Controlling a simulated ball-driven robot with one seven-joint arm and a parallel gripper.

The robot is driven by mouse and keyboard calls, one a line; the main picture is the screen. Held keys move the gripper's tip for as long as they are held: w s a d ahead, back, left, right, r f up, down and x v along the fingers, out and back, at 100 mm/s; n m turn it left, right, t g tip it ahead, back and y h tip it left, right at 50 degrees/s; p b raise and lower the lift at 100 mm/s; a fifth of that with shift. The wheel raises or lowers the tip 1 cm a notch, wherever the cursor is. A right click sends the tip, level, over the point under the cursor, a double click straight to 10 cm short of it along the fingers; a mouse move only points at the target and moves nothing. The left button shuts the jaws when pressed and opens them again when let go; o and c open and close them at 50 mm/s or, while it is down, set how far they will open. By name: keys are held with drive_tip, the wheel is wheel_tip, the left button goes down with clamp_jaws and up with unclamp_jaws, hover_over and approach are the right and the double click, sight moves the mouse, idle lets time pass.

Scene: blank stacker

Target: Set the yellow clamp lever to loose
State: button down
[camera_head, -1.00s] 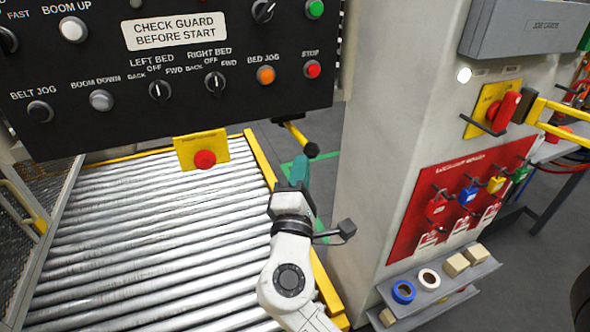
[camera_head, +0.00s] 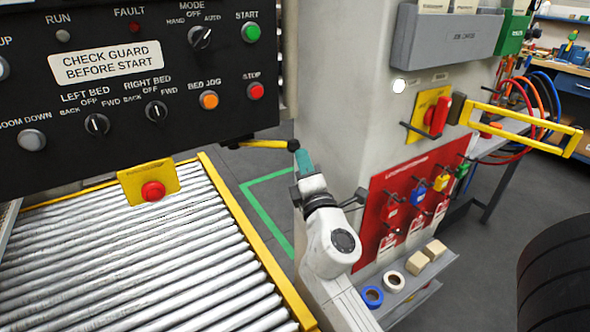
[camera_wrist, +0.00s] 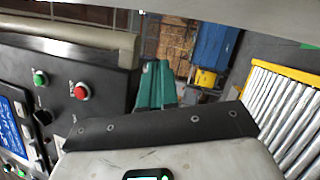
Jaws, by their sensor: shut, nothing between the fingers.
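The yellow clamp lever (camera_head: 265,144) sticks out to the right from under the control panel, nearly level in the head view. Its black ball knob (camera_head: 293,145) is at the right end. My gripper (camera_head: 302,158) has teal fingers, shut and empty, just below and right of the knob. I cannot tell whether they touch it. In the wrist view my gripper (camera_wrist: 155,85) shows its teal fingers together, and I cannot make out the lever there.
The black control panel (camera_head: 120,115) hangs at upper left above the roller bed (camera_head: 150,260). A yellow plate with a red button (camera_head: 153,191) is below it. A grey pillar (camera_head: 345,90) with a red lockout board (camera_head: 385,205) stands right of my arm.

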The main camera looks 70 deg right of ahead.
drive_tip(key=shift+w+d, duration=0.15)
drive_tip(key=shift+d, duration=0.6)
drive_tip(key=shift+w+d, duration=0.1)
drive_tip(key=shift+d, duration=0.6)
